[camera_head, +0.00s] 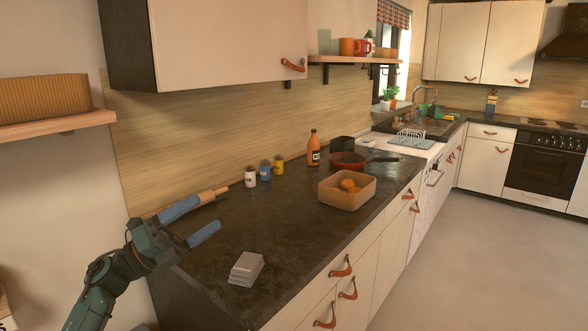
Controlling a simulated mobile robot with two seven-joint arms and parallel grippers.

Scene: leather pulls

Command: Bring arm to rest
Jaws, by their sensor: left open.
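My left arm comes in from the lower left, with its left gripper (208,212) over the near left end of the dark countertop (285,225). Its two blue fingers are spread apart and nothing shows between them. A wooden rolling pin (214,193) lies near the wall, partly hidden behind the upper finger; I cannot tell whether they touch. My right gripper is out of view.
A stack of grey slabs (246,268) lies near the counter's front. Several small jars, an orange bottle (313,149), a red pan (348,160) and a box (346,197) with oranges stand farther back. A cabinet (220,40) hangs above. The floor (480,260) at right is clear.

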